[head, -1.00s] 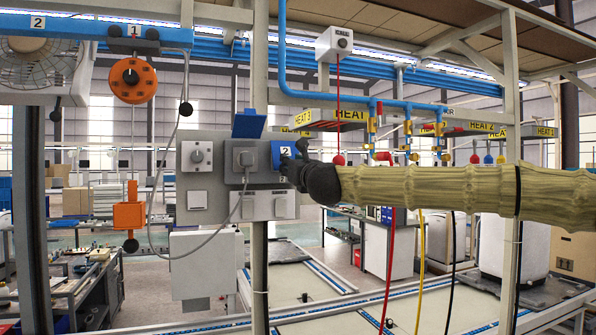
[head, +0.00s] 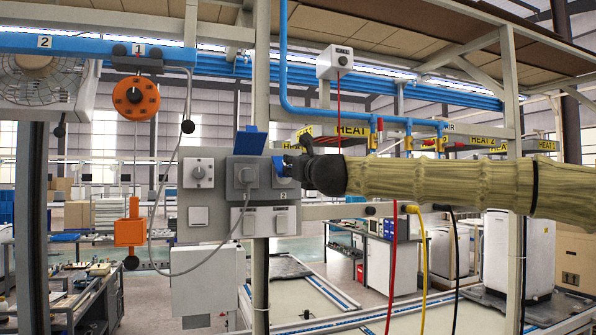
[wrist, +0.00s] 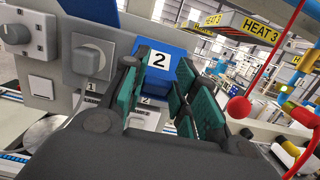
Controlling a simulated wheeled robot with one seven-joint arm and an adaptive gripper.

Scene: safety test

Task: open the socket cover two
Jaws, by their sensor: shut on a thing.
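Socket cover two (head: 280,166) is a blue flap on the right of the grey socket panel (head: 216,220). In the wrist view its blue body (wrist: 152,82) carries a white label "2" and sits between my teal finger pads. My gripper (head: 291,167) reaches in from the right and is shut on this cover; it also shows in the wrist view (wrist: 163,84). The cover looks tilted up from the panel in the head view, but its exact angle is partly hidden by the fingers. A second "2" label (head: 283,194) shows on the panel below it.
Left of it, socket one has its blue cover (head: 249,140) raised and a grey plug (head: 245,174) with a hanging cable. A rotary knob (head: 198,173) is further left. A red ball on a cord (wrist: 239,107) hangs right of my gripper.

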